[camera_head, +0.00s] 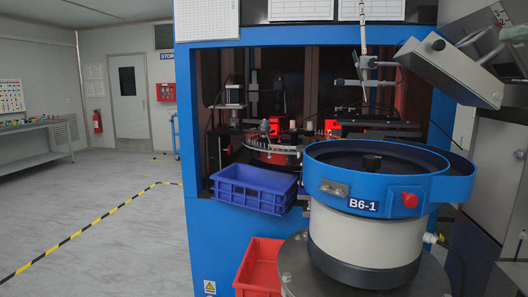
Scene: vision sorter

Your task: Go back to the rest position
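My gripper and arm are not in view. The task names no object. In front of me stands a blue vision sorter cabinet (191,110) with an open bay. A blue bowl feeder (375,190) labelled B6-1 stands at the right on a white and black base. A blue crate (252,189) sits at the bay's front edge, left of the bowl, and looks empty. A red crate (258,268) is lower down, partly cut off by the bottom edge and partly hidden by the feeder's round stand.
A tilted grey control box (448,68) juts out at the upper right. A round turntable (272,150) with red lights is inside the bay. The floor at the left is clear, crossed by a yellow-black line (85,228). A long bench (35,140) stands at the far left.

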